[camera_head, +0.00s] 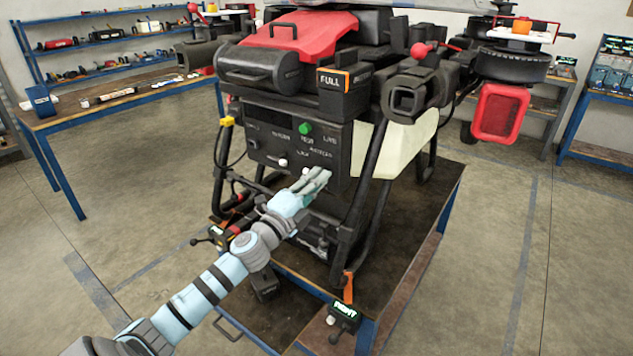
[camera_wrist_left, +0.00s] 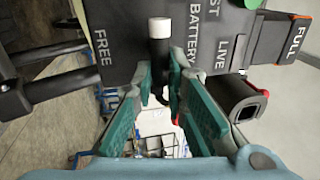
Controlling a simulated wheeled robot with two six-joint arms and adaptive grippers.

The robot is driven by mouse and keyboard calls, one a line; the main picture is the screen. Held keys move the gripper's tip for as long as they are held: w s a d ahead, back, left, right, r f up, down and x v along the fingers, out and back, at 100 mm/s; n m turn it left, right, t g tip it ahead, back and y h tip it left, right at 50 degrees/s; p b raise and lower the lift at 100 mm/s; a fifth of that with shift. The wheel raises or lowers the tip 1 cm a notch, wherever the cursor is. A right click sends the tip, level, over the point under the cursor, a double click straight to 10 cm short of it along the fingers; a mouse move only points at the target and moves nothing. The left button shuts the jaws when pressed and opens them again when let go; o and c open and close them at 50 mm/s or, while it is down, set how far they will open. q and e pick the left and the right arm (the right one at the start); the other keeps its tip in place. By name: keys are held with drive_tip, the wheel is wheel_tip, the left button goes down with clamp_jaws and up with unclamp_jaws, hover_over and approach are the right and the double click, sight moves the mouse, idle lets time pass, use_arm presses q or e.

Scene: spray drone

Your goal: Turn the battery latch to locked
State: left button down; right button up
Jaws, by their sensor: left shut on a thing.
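The battery latch shows in the left wrist view as a dark lever with a white tip (camera_wrist_left: 160,28). It stands out from the dark panel (camera_wrist_left: 125,50), between the words FREE and BATTERY. My left gripper (camera_wrist_left: 163,85) is shut on the dark part of the lever, one teal-padded finger on each side, with the white tip beyond the fingertips. In the head view my left gripper (camera_head: 318,178) is at the lower front of the drone's control panel (camera_head: 265,140); the fingers partly hide the latch there. My right gripper is not in view.
The panel has a green button (camera_head: 305,128) and a white knob (camera_head: 283,162). A battery marked FULL (camera_head: 343,95) sits above it. Black landing-gear legs (camera_head: 360,215) flank the panel. The drone stands on a blue-edged bench (camera_head: 400,275); a small dark box (camera_head: 345,317) hangs at its front corner.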

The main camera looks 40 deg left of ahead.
use_arm(q)
drive_tip(key=shift+f, duration=0.3)
drive_tip(key=c, duration=1.6)
unclamp_jaws()
drive_tip(key=shift+r, duration=0.1)
drive_tip(key=s, duration=0.4)
drive_tip(key=s+f, duration=0.1)
drive_tip(key=s, duration=0.3)
drive_tip(key=s+f, duration=0.1)
drive_tip(key=s, duration=0.2)
drive_tip(key=shift+s+d+f, duration=0.1)
drive_tip(key=shift+s, duration=0.3)
